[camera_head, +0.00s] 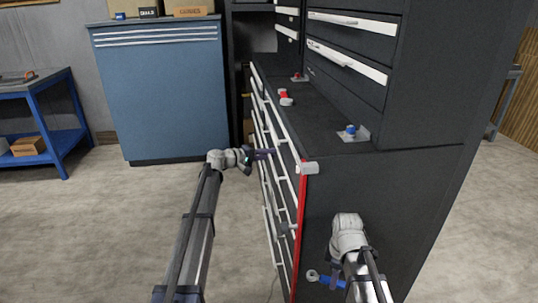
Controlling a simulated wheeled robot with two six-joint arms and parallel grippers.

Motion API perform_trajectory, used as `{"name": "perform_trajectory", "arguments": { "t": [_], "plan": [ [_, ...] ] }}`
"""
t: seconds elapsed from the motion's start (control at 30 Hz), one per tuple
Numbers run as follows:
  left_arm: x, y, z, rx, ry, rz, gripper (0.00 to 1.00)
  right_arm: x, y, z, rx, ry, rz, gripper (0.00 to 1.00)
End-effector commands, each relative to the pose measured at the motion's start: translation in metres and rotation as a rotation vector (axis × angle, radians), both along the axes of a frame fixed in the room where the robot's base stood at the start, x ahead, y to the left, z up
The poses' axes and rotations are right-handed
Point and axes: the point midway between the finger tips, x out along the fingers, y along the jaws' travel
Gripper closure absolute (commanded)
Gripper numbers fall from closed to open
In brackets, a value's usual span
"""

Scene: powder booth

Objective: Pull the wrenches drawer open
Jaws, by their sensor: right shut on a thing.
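The black cabinet has a bank of drawers with long white handles (280,155) on its left-facing front, seen at a steep angle. No label shows which one is the wrenches drawer, and no drawer visibly stands out from the front. My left gripper (264,154) is beside the upper drawers, its fingertips close to the handles; I cannot tell whether they touch or whether the jaws are open. My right gripper (335,275) is low in front of the cabinet's near end panel, shut on a small blue thing with a grey round end (313,275), partly hidden by the gripper.
The cabinet's worktop (310,120) holds a blue item (350,130) and red items (285,97). Upper drawers (345,60) stand above it. A blue cabinet (160,100) is behind, a blue bench (40,110) at left. The floor left of the drawers is clear.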

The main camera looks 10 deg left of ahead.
Motion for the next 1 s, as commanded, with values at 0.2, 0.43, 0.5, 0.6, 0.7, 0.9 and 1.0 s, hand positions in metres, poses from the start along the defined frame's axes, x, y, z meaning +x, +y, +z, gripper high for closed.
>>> {"name": "perform_trajectory", "arguments": {
  "t": [0.2, 0.43, 0.5, 0.6, 0.7, 0.9, 1.0],
  "plan": [
    [-0.0002, 0.0001, 0.0000, 0.000, 0.000, 0.000, 1.00, 0.0001, 0.0000, 0.0001, 0.000, 0.000, 0.000, 1.00],
    [-0.0003, 0.0001, -0.0001, 0.001, 0.001, -0.001, 1.00, 0.0001, 0.0000, 0.0000, 0.000, 0.000, 0.000, 1.00],
    [-0.0004, 0.0002, -0.0002, 0.001, 0.001, -0.001, 1.00, 0.0001, 0.0000, 0.0000, 0.000, 0.000, 0.000, 1.00],
    [-0.0004, 0.0002, -0.0001, 0.001, 0.000, -0.001, 1.00, 0.0000, 0.0000, 0.0000, 0.000, 0.000, 0.000, 1.00],
    [-0.0005, 0.0002, -0.0002, 0.001, 0.000, -0.001, 1.00, 0.0001, 0.0000, 0.0000, 0.000, 0.000, 0.000, 1.00],
    [-0.0006, 0.0001, -0.0003, 0.001, 0.000, -0.001, 1.00, 0.0000, 0.0000, 0.0000, 0.000, 0.000, 0.000, 1.00],
    [-0.0006, 0.0001, -0.0003, 0.001, 0.000, -0.001, 1.00, 0.0001, 0.0000, 0.0000, 0.000, 0.000, 0.000, 1.00]
  ]
}}
